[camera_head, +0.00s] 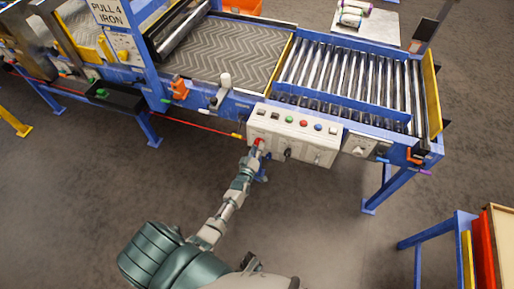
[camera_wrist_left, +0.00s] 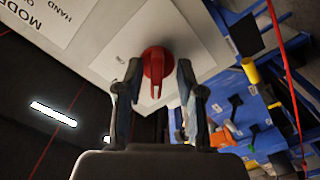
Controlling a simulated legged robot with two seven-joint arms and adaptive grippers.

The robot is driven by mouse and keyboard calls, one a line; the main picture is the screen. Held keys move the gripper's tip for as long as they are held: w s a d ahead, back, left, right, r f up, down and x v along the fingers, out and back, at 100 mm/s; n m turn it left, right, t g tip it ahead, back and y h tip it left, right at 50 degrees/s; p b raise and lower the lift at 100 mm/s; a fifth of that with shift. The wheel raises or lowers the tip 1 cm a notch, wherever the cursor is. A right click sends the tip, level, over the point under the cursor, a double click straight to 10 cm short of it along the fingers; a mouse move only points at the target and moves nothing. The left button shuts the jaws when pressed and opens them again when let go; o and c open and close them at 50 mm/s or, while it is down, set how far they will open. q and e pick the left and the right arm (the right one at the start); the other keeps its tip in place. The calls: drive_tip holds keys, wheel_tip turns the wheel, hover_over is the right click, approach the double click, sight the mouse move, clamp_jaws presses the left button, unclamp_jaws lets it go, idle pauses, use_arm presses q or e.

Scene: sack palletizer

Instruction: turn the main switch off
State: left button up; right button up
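The main switch is a red rotary knob (camera_wrist_left: 156,62) on a pale square plate (camera_wrist_left: 205,45). Its handle points down in the left wrist view. In the head view the red knob (camera_head: 259,141) shows at the lower left of the white control box (camera_head: 318,148). My left gripper (camera_wrist_left: 157,78) is open, with one finger on each side of the knob and narrow gaps visible. In the head view my left gripper (camera_head: 256,150) is at the box front, partly covering the knob. My right gripper is not in view.
The box carries several coloured buttons and a black selector (camera_head: 287,154). It hangs on the blue conveyor frame (camera_head: 350,112), below rollers (camera_head: 350,75) and a patterned belt (camera_head: 225,50). A red cord (camera_head: 195,124) runs left from the box. Floor in front is mostly clear.

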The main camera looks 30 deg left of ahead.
use_arm(q)
drive_tip(key=v, duration=1.2)
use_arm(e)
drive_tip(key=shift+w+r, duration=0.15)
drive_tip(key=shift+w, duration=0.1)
use_arm(q)
drive_tip(key=shift+f, duration=0.1)
drive_tip(key=s+d+f+m+g+h+p, duration=0.1)
drive_tip(key=s+d+f+m+g+h, duration=0.35)
drive_tip(key=f, duration=0.45)
drive_tip(key=s+d+f+m+g+h+p, duration=0.1)
drive_tip(key=s+d+f+m+g, duration=0.3)
drive_tip(key=s+d+f, duration=0.3)
drive_tip(key=s+f+m+g, duration=0.2)
drive_tip(key=s+f+g, duration=0.1)
drive_tip(key=s, duration=0.5)
drive_tip(key=s+f+m+g+y, duration=0.1)
drive_tip(key=s+f+m+g, duration=0.2)
drive_tip(key=s, duration=0.6)
wheel_tip(320, 180, down, 3)
drive_tip(key=shift+s+r+g, duration=0.1)
drive_tip(key=shift+s+g, duration=0.05)
drive_tip(key=shift+g, duration=0.5)
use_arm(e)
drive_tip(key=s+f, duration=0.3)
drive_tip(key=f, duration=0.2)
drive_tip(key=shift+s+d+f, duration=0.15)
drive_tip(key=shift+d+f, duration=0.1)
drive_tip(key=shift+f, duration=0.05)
